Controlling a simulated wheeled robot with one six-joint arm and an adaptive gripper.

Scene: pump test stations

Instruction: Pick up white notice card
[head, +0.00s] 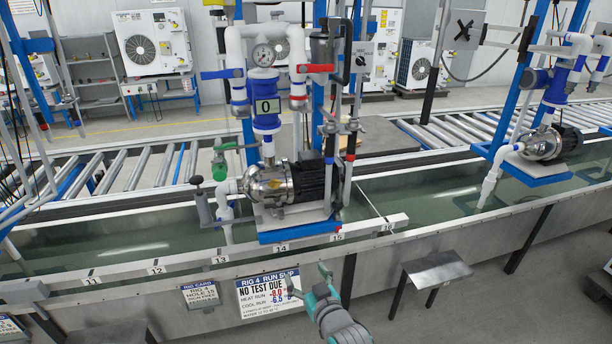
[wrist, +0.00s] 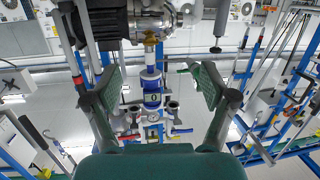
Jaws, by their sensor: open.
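A white notice card (head: 268,292) headed "RIG 4 RUN SLIP", reading "NO TEST DUE", is on the front wall of the water trough, below the number 14. My gripper (head: 306,278) is just at its right edge in the head view and covers a little of its lower right text. Whether they touch, I cannot tell. In the wrist view my gripper (wrist: 156,86) is open, with nothing between its two green-padded fingers. The card does not show in the wrist view.
A smaller "RIG CARD" (head: 201,294) is on the wall to the left. The trough rim (head: 190,267) runs above both cards. A pump (head: 290,184) with pipes and gauge stands over the trough. A grey metal shelf (head: 437,269) juts out at right.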

